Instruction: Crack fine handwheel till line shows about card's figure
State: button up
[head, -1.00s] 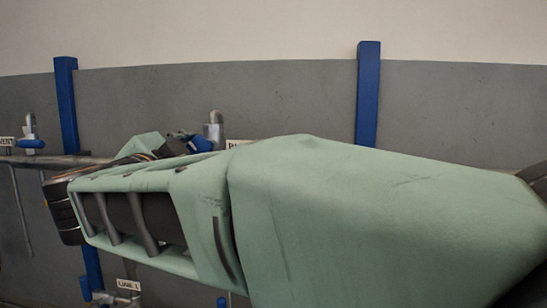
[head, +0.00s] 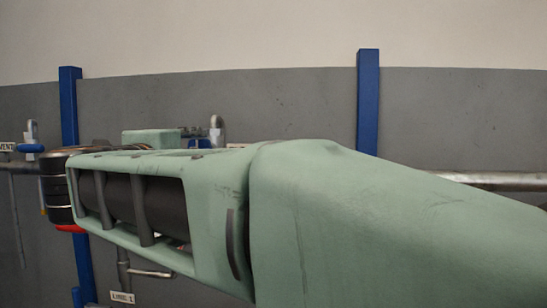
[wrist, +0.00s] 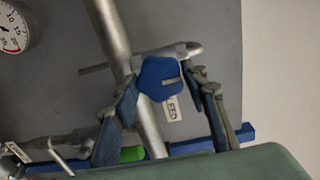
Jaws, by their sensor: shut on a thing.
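In the wrist view, a blue lobed handwheel (wrist: 157,78) sits on a grey valve stem between my fingers. My gripper (wrist: 163,77) is shut on it, one finger on each side. Part of a round white gauge (wrist: 12,30) with a red band shows at the top left corner; its needle is not clear. A small white tag (wrist: 172,107) hangs just below the wheel, its lettering too small to read. No card with a figure can be made out. In the head view my arm hides the handwheel and gripper.
A slanting grey pipe (wrist: 112,35) runs behind the wheel. A green piece (wrist: 132,154) lies low by the blue rail (wrist: 195,146). In the head view, blue posts (head: 367,100) stand against the grey wall, with a VENT sign (head: 7,147) and a LINE 1 sign (head: 122,297).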

dwell(0.5)
jog(key=o, duration=1.2)
jog(key=shift+c, duration=0.2)
